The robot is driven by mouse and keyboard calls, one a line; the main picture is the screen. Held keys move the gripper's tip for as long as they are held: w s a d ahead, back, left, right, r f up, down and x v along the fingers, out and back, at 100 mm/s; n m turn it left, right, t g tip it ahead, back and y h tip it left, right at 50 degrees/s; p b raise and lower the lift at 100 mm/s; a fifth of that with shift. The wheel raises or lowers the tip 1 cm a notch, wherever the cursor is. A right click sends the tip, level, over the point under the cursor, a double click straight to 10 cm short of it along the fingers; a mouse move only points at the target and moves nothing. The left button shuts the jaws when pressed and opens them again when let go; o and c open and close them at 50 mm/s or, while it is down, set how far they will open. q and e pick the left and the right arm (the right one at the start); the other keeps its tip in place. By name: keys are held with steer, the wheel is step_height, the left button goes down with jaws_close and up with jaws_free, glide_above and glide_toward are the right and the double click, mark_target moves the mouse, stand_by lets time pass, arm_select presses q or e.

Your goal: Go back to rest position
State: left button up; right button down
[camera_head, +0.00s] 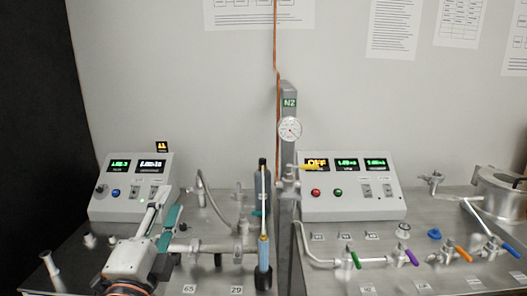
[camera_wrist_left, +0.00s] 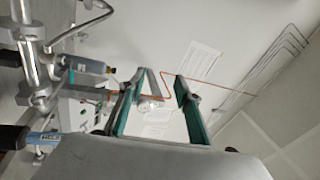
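My left gripper (camera_head: 163,213) comes in from the lower left in the head view, in front of the left control box (camera_head: 132,190). Its white body and teal-padded fingers point up and away from me. In the left wrist view the fingers of the left gripper (camera_wrist_left: 160,83) stand apart with nothing between them, so it is open and empty. Part of the bench behind the arm is hidden. My right gripper does not show in either view.
A right control box (camera_head: 350,188) stands on the steel bench. Between the boxes rise a pressure gauge (camera_head: 290,129) and an upright blue-and-black tube (camera_head: 263,250). Valves with purple (camera_head: 411,257), green and orange handles line the right side. Pipes lie close right of my left gripper.

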arm_select(q)
steer(key=s+a+f+n+g+y, duration=0.1)
steer(key=s+a+f+n+g, duration=0.15)
steer(key=f, duration=0.45)
steer(key=s+a+f+n+g+y, duration=0.2)
steer(key=a+f, duration=0.2)
steer(key=f, duration=0.3)
steer(key=s+a+f+n+g+y, duration=0.1)
steer(key=s+a+f+n+g, duration=0.15)
steer(key=f, duration=0.45)
steer(key=s+a+f+n+g+y, duration=0.1)
steer(key=s+a+f+g, duration=0.25)
steer(key=s+f, duration=0.35)
steer(key=s+a+f+n+g+y, duration=0.1)
steer(key=s+a+f+n+g, duration=0.2)
steer(key=s+f, duration=0.45)
steer(key=d+f+n+t+h+b, duration=0.1)
steer(key=d+f+t+h+b, duration=0.2)
steer(key=d+f+h, duration=0.4)
steer(key=d+f, duration=0.8)
steer(key=f, duration=0.3)
steer(key=shift+n, duration=0.3)
steer(key=shift+w+f, duration=0.1)
steer(key=shift+o, duration=0.4)
